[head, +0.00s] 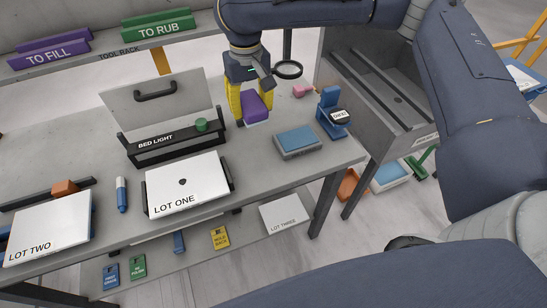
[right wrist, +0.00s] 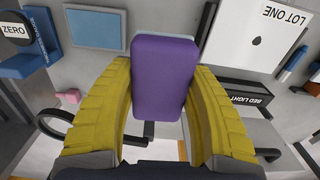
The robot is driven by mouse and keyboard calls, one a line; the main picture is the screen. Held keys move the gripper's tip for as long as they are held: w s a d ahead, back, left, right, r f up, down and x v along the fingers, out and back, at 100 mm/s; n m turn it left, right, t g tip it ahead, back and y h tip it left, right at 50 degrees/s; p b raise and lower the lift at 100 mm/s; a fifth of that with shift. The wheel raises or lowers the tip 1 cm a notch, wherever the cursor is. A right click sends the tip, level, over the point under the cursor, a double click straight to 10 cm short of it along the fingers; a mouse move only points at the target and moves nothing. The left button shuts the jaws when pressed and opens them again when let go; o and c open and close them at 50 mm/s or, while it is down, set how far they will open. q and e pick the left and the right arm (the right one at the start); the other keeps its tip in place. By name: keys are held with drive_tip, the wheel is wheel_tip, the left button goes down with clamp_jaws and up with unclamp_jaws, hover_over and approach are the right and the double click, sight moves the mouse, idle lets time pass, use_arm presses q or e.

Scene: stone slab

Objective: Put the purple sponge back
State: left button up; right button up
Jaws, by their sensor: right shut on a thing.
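The purple sponge (head: 256,107) is held in my right gripper (head: 240,108), between its yellow fingers, above the back part of the stone slab. In the right wrist view the sponge (right wrist: 158,75) fills the space between the two yellow fingers (right wrist: 155,110), and its purple face shows. A grey and blue block (head: 297,142) lies on the slab to the right of and nearer than the gripper. My left gripper is not in view.
The BED LIGHT box (head: 175,148) with a raised lid stands left of the gripper. The LOT ONE plate (head: 187,182) and LOT TWO plate (head: 50,228) lie in front. A blue ZERO stand (head: 331,104), pink piece (head: 302,90) and magnifier (head: 288,70) are at right. A grey sink-like bin (head: 375,90) adjoins the slab.

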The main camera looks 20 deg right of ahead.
sight(256, 160)
drive_tip(key=shift+s+d+f, duration=0.1)
drive_tip(key=shift+d+f, duration=0.05)
drive_tip(key=shift+f, duration=0.05)
wheel_tip(256, 160, down, 20)
drive_tip(key=shift+r, duration=0.15)
idle(0.6)
drive_tip(key=o, duration=1)
wheel_tip(256, 160, up, 12)
idle(0.4)
idle(0.4)
